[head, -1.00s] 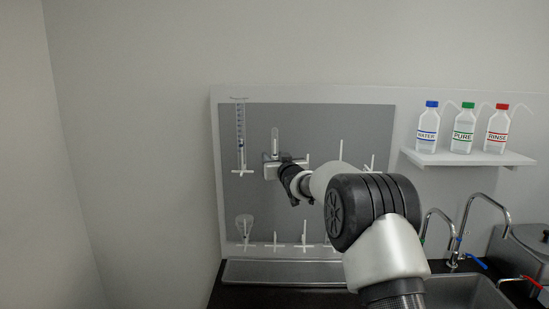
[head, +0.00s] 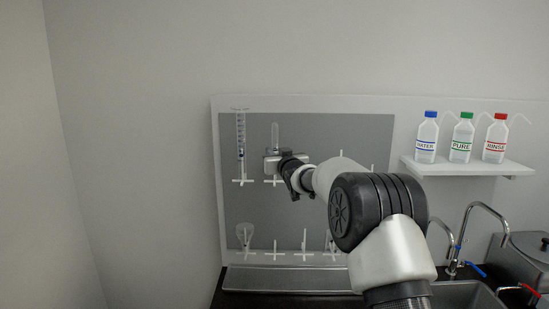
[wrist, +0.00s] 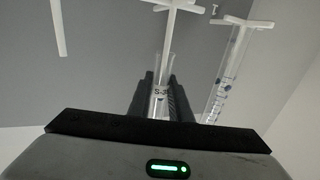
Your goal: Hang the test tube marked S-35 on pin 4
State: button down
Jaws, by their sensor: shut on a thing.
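My gripper (wrist: 160,100) is shut on a clear glass test tube (wrist: 162,75). Its label reads "S-3", with the rest cut off from view. In the head view the tube (head: 275,138) points up, rounded end on top, above my gripper (head: 272,163) in front of the grey pegboard (head: 330,130). A white pin (wrist: 177,30) overlaps the tube in the wrist view; I cannot tell whether the tube is around it. In the head view a white crosspiece (head: 276,181) shows just below my gripper.
A graduated cylinder (head: 240,135) hangs left of the tube and is close to it in the wrist view (wrist: 223,90). A flask (head: 244,234) hangs lower left. A shelf (head: 470,166) with labelled bottles is at right, above taps and a sink. My arm hides the board's right part.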

aim_at(276, 131)
jog(key=shift+r+p, duration=0.3)
jog(key=shift+r, duration=3.75)
jog(key=shift+s+d+f+b, duration=0.15)
jog(key=shift+s+f+b, duration=0.15)
jog(key=shift+b, duration=0.3)
jog(key=b+v, duration=0.2)
jog(key=v, duration=2.7)
jog(key=shift+s+d+r, duration=0.15)
jog(key=shift+r, duration=0.05)
